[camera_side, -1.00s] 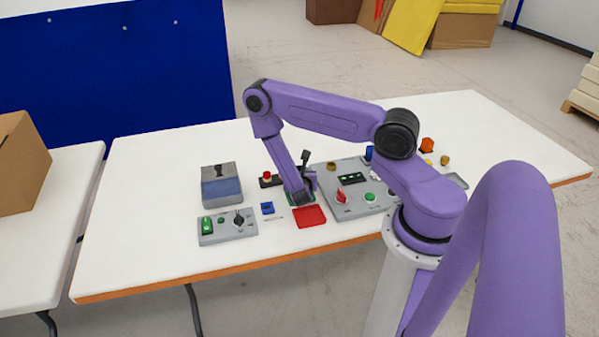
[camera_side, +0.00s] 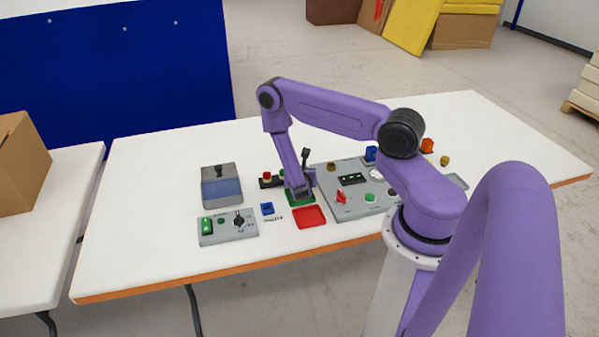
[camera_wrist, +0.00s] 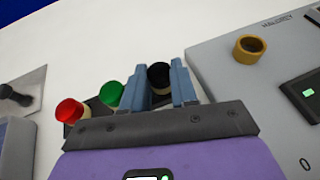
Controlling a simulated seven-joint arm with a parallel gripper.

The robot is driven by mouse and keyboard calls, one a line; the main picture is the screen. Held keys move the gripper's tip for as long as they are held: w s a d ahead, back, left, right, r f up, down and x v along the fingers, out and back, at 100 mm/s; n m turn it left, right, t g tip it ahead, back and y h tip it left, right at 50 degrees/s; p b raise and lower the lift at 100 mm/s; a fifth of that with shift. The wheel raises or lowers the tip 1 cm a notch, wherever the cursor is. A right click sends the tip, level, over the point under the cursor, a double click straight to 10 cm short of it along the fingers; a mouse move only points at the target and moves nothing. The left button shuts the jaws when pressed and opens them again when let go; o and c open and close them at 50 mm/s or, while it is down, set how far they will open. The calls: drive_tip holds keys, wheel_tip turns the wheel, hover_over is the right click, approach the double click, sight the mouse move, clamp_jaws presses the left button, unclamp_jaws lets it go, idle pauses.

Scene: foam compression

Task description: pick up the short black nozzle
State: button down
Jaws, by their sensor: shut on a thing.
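The short black nozzle (camera_wrist: 159,73) has a black round top and a pale lower part. In the wrist view it sits between the two blue-grey fingers of my gripper (camera_wrist: 161,80), which is shut on it. In the side view my gripper (camera_side: 297,190) points down low over the table, by a green tray (camera_side: 301,201); the nozzle is hidden there. A red-topped piece (camera_wrist: 70,110) and a green-topped piece (camera_wrist: 112,94) stand left of the fingers on a dark rack (camera_wrist: 99,115). I cannot tell whether the nozzle still touches the rack.
A grey panel (camera_side: 347,206) with a gold ring (camera_wrist: 251,48) lies close on the right. A red tray (camera_side: 309,217) is in front. A blue block (camera_side: 267,208), a grey switch box (camera_side: 229,236) and a grey lever box (camera_side: 221,189) stand left. The table's far left is clear.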

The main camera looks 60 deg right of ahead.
drive_tip(key=shift+r, duration=0.1)
drive_tip(key=shift+r, duration=0.45)
wheel_tip(320, 180, up, 2)
drive_tip(key=s+a+r, duration=0.7)
drive_tip(key=s+r, duration=0.2)
drive_tip(key=s, duration=0.2)
drive_tip(key=shift+s+a+r, duration=0.2)
drive_tip(key=shift+s+r, duration=0.2)
